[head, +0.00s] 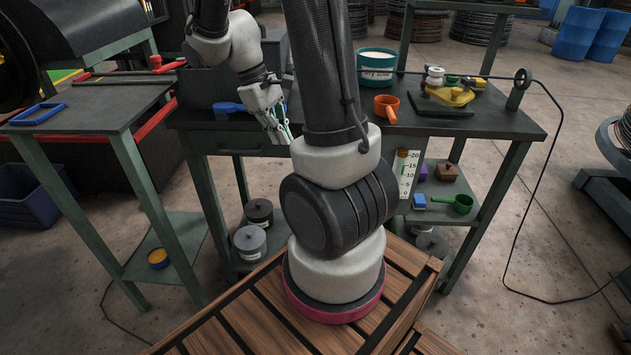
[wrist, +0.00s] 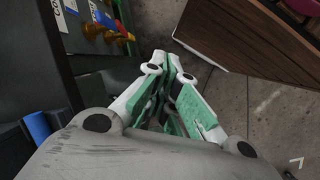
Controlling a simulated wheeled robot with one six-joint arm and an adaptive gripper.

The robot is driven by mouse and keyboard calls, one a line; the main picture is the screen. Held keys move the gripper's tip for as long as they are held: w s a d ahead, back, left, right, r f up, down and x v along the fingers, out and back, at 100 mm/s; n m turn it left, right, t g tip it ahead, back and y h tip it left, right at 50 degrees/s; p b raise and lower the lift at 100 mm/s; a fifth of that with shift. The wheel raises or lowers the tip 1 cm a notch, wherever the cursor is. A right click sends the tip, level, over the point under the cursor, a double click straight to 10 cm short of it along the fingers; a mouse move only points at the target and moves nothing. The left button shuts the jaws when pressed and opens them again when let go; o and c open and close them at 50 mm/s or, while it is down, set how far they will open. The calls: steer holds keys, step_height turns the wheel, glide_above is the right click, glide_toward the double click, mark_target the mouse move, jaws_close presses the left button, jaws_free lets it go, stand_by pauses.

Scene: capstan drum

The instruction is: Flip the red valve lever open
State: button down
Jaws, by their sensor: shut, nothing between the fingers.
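I cannot make out the red valve lever for certain. In the wrist view, a row of small coloured fittings (wrist: 97,29) sits beside white labels at the upper left. Orange, red and blue parts show there, but their shapes are too small to tell which is a lever or how it is set. My gripper (wrist: 170,62) is shut and empty, apart from these fittings. In the head view my gripper (head: 286,136) hangs at the front edge of the middle workbench (head: 490,122). My own arm hides much of the bench's middle.
A blue scoop (head: 229,107) lies on the bench, left of my gripper. An orange cup (head: 387,107) and a labelled tub (head: 376,66) stand right of my arm. A slatted wooden crate (head: 232,335) is in front.

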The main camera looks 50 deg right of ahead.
steer(key=w+d+f+n, duration=0.2)
steer(key=f, duration=0.2)
steer(key=w+d+f+n+g+h, duration=0.1)
steer(key=w+d+f+n, duration=0.1)
steer(key=f, duration=0.2)
steer(key=w+d+f+n+h, duration=0.1)
steer(key=w+d+f, duration=0.1)
steer(key=w+f, duration=0.1)
steer(key=shift+f+n+g, duration=0.4)
steer(key=shift+f, duration=0.15)
steer(key=s+d+r+x, duration=0.1)
steer(key=s+x, duration=0.1)
steer(key=x, duration=1)
steer(key=shift+d, duration=0.45)
steer(key=shift+s, duration=0.1)
